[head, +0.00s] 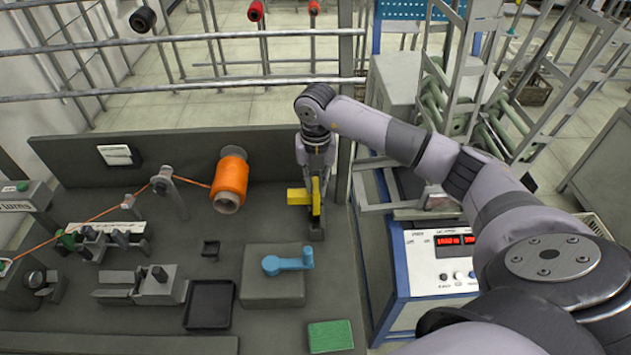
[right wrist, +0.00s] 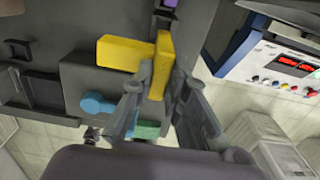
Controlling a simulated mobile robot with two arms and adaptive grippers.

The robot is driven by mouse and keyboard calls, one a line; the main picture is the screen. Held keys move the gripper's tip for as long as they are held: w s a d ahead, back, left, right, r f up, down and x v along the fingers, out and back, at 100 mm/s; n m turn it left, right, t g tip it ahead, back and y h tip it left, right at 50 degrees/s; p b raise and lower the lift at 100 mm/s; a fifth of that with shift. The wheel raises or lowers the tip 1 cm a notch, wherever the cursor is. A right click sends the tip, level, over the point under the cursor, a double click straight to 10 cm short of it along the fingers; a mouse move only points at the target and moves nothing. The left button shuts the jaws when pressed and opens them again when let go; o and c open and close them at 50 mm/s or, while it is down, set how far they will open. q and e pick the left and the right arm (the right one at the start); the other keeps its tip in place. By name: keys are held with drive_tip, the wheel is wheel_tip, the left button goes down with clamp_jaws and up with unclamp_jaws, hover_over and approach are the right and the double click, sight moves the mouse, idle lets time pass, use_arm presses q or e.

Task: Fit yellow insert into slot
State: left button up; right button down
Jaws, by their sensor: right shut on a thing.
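My right gripper (head: 316,208) points down over the right end of the dark workbench. It is shut on the yellow insert (head: 299,197). In the right wrist view the insert (right wrist: 125,53) has a wide arm to the left and a narrow bar upright between the fingers (right wrist: 163,80). Whether the insert touches the bench or a fixture under it is hidden. I cannot tell which recess is the slot; a small dark bracket (head: 211,250) stands to the left of the insert. My left gripper is not in view.
A blue crank-shaped part (head: 288,262) lies on a grey block (head: 272,290). A black tray (head: 209,304), a green pad (head: 330,336) and an orange bobbin (head: 230,182) with thread are nearby. A back panel (head: 180,152) edges the bench; a control box (head: 445,262) stands right.

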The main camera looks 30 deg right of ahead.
drive_tip(key=shift+f+b, duration=0.5)
drive_tip(key=shift+f, duration=0.4)
drive_tip(key=shift+f, duration=0.15)
drive_tip(key=shift+f+b, duration=0.35)
drive_tip(key=shift+b, duration=0.1)
drive_tip(key=shift+f+b, duration=1.75)
drive_tip(key=shift+f, duration=0.75)
drive_tip(key=shift+f, duration=0.15)
drive_tip(key=shift+f+b, duration=0.5)
drive_tip(key=shift+b, duration=0.05)
drive_tip(key=c, duration=1.5)
unclamp_jaws()
